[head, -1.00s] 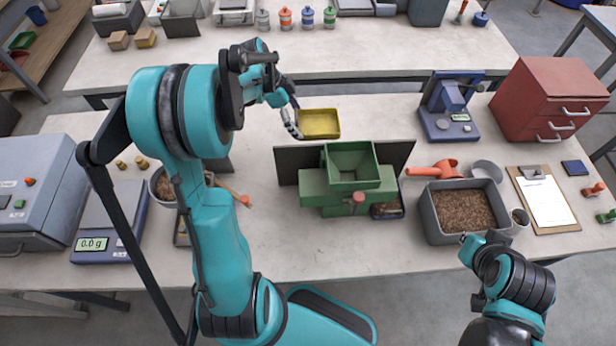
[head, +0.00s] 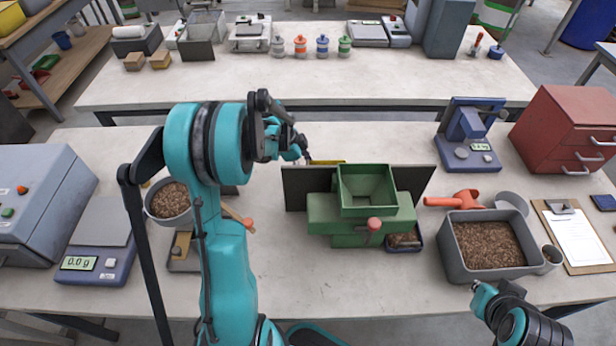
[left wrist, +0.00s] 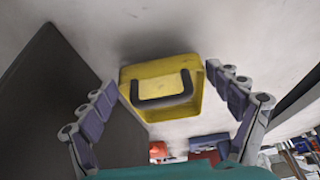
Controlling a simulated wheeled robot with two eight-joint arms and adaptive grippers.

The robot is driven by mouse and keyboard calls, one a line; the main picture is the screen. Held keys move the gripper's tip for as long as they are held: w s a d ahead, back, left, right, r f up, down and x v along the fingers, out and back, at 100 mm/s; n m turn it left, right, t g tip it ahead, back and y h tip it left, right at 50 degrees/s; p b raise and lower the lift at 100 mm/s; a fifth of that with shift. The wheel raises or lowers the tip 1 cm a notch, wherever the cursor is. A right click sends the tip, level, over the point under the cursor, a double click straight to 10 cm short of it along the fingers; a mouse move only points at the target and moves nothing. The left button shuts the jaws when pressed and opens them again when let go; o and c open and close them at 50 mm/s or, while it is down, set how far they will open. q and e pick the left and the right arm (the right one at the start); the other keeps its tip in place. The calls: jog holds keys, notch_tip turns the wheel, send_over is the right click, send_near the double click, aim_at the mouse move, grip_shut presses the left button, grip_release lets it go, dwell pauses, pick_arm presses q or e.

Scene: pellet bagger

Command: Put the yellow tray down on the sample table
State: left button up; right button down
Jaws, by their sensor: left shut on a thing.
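The yellow tray (head: 329,162) shows only as a thin strip behind the dark panel of the green machine in the head view. In the left wrist view the tray (left wrist: 165,72) faces me with its black handle, between the fingers of my left gripper (left wrist: 172,88). My left gripper (head: 308,158) is shut on the tray, low over the back part of the near table (head: 290,268). I cannot tell whether the tray touches the table top. My right gripper (head: 480,290) is at the front right edge, away from the tray, and its fingers are too small to read.
The green machine (head: 365,215) and its dark panel (head: 308,187) stand in front of the tray. A blue press (head: 466,140) and a red drawer cabinet (head: 565,130) stand at the right. A far table (head: 230,92) holds bottles and boxes along its back.

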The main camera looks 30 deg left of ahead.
pick_arm(q)
notch_tip(320, 180, down, 2)
jog(key=shift+w+f, duration=0.1)
jog(key=o, duration=1.1)
jog(key=shift+c, duration=0.2)
jog(key=p+v, duration=0.3)
jog(key=v, duration=0.9)
jog(key=shift+p, duration=0.3)
jog(key=shift+r, duration=0.25)
